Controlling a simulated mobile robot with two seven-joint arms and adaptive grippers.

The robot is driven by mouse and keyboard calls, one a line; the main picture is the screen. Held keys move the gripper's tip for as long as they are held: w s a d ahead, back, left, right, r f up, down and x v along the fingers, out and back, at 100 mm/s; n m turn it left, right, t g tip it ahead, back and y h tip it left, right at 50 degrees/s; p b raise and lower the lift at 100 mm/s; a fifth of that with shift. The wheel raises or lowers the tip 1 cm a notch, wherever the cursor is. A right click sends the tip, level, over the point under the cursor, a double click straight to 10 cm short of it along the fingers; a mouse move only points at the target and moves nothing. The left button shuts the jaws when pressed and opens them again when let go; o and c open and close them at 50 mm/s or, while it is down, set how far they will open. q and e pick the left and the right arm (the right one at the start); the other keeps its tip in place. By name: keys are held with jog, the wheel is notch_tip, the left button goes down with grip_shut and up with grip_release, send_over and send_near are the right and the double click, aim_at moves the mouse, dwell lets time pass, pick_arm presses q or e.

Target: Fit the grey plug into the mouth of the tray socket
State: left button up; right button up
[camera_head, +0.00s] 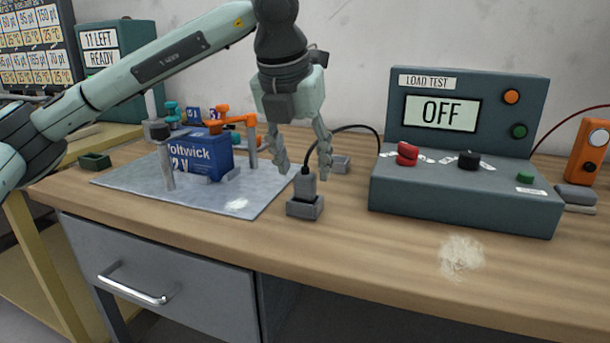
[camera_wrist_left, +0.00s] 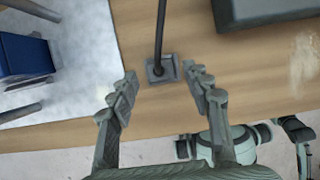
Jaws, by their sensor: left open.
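The grey plug (camera_head: 305,186) stands upright at a small dark grey block (camera_head: 305,208) on the bench, just right of the grey mat. It seems seated in the block, but how deep I cannot tell. A black cable leaves its top. My left gripper (camera_head: 303,172) is open, its fingers on either side of the plug with gaps. In the left wrist view the plug's block (camera_wrist_left: 161,69) lies beyond the open fingertips (camera_wrist_left: 162,79).
The load test box (camera_head: 465,196) stands to the right, its display reading OFF. A pale smudge (camera_head: 461,256) marks the clear front bench.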

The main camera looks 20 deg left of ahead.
pick_arm(q)
jog(key=v, duration=0.8)
jog(key=shift+s+r, duration=0.15)
jog(key=shift+r, duration=0.05)
jog(key=shift+f, duration=0.1)
